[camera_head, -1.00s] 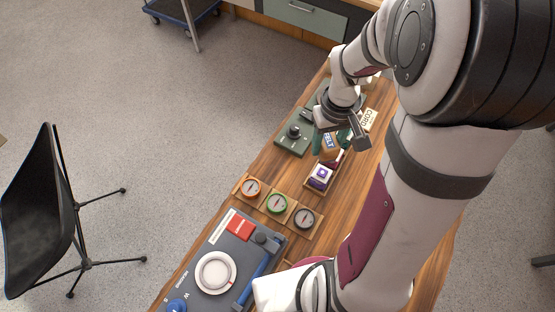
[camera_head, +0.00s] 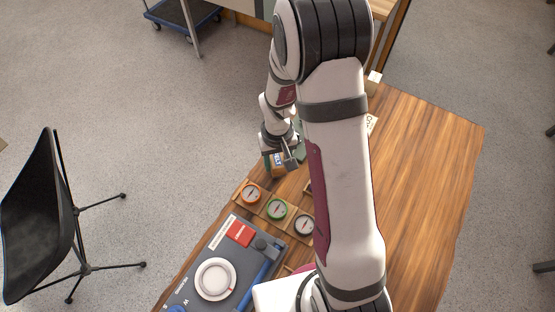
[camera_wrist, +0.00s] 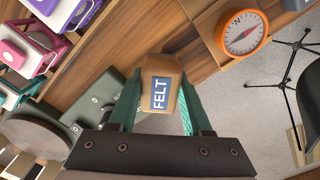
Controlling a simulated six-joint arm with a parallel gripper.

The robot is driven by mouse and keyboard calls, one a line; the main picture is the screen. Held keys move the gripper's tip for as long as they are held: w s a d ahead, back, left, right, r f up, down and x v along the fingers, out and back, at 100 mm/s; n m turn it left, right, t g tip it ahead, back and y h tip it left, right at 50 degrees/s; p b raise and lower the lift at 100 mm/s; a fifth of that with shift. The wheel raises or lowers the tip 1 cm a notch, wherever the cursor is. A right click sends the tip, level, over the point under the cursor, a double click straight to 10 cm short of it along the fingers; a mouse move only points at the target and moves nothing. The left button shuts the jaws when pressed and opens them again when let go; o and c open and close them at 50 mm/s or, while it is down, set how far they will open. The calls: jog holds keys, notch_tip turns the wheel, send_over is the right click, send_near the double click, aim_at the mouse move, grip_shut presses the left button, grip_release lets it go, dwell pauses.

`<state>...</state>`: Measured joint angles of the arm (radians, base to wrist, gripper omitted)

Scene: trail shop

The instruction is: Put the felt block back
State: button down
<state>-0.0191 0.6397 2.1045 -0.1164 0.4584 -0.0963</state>
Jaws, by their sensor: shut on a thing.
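The felt block (camera_wrist: 160,92), tan with a blue FELT label, sits between the green fingers of my gripper (camera_wrist: 165,105) in the wrist view. My gripper is shut on it. In the head view the felt block (camera_head: 274,163) hangs from my gripper (camera_head: 279,158) at the table's left edge, just above the orange compass in the picture. Whether it touches the table cannot be told. My arm hides much of the table's middle there.
An orange compass (camera_head: 251,194), a green compass (camera_head: 277,209) and a dark compass (camera_head: 303,224) sit in a wooden holder.

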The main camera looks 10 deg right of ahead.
aim_at(278, 159)
jog(key=shift+c, duration=1.7)
grip_release()
notch_tip(278, 159, up, 12)
jog(key=shift+f, duration=0.25)
jog(key=s+a+r+m+y, duration=0.1)
jog(key=s+r, duration=0.3)
jog(key=s, duration=0.6)
jog(key=s+a+r+m, duration=0.2)
jog(key=s+r+m, duration=0.2)
jog(key=s, duration=0.7)
jog(key=shift+r+m+y, duration=0.3)
jog(key=shift+r+y, duration=0.1)
jog(key=shift+r, duration=0.2)
